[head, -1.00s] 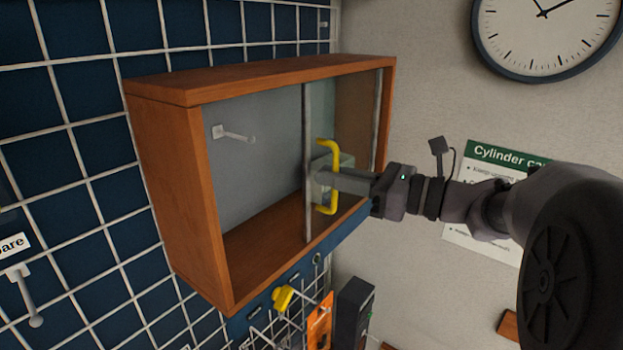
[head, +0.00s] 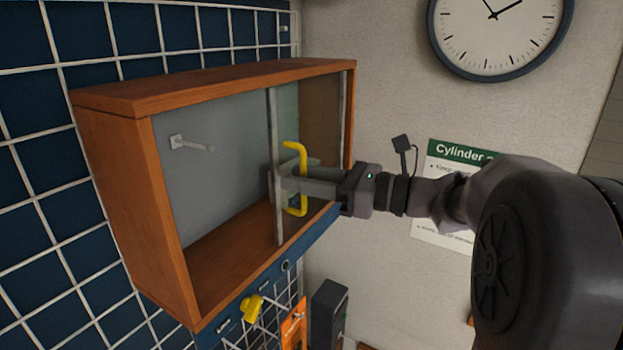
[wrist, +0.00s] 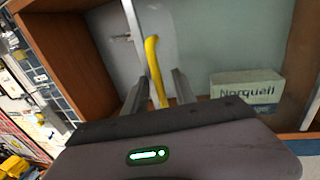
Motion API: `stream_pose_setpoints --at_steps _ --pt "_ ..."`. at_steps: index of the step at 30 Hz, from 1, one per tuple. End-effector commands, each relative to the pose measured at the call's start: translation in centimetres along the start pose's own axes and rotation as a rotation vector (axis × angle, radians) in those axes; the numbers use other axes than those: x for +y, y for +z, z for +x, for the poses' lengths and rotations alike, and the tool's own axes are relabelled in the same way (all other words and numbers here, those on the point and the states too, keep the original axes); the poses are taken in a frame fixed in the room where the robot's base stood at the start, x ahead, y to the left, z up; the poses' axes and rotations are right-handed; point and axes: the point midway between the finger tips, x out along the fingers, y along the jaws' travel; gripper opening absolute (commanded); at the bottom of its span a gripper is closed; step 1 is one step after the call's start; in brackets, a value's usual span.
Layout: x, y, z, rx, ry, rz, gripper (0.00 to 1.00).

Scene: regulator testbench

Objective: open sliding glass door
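The wooden cabinet (head: 120,190) hangs on the grid wall with its front facing me. Its glass door (head: 288,120), with a grey upright edge bar (head: 274,150), covers the right part of the front; the left part looks uncovered. The yellow handle (head: 303,180) on the door is a vertical bar. My gripper (head: 285,178) is at this handle. In the wrist view, the handle (wrist: 153,60) stands between my gripper's two fingers (wrist: 158,85), with visible gaps at its sides. The fingers are apart; contact cannot be told.
A white hook (head: 190,143) is on the back panel at left. Below the cabinet are a yellow knob (head: 251,308) and a dark box (head: 328,310). A clock (head: 497,35) hangs at upper right.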

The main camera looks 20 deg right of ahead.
Motion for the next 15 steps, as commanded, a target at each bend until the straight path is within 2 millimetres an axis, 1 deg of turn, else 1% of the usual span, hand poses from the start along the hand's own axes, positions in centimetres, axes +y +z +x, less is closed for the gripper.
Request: stream_pose_setpoints --at_steps 5,8,11,14,15 --pt "0.0 -0.1 -0.3 0.0 -0.001 0.0 0.33" --pt "-0.1 -0.2 -1.7 0.0 -0.003 -0.002 0.33" --pt "-0.2 -0.4 -4.2 0.0 -0.006 -0.001 0.33" --pt "-0.2 -0.5 -7.4 0.0 -0.007 0.0 0.33" --pt "-0.2 -0.6 -8.8 0.001 -0.008 -0.001 0.33"
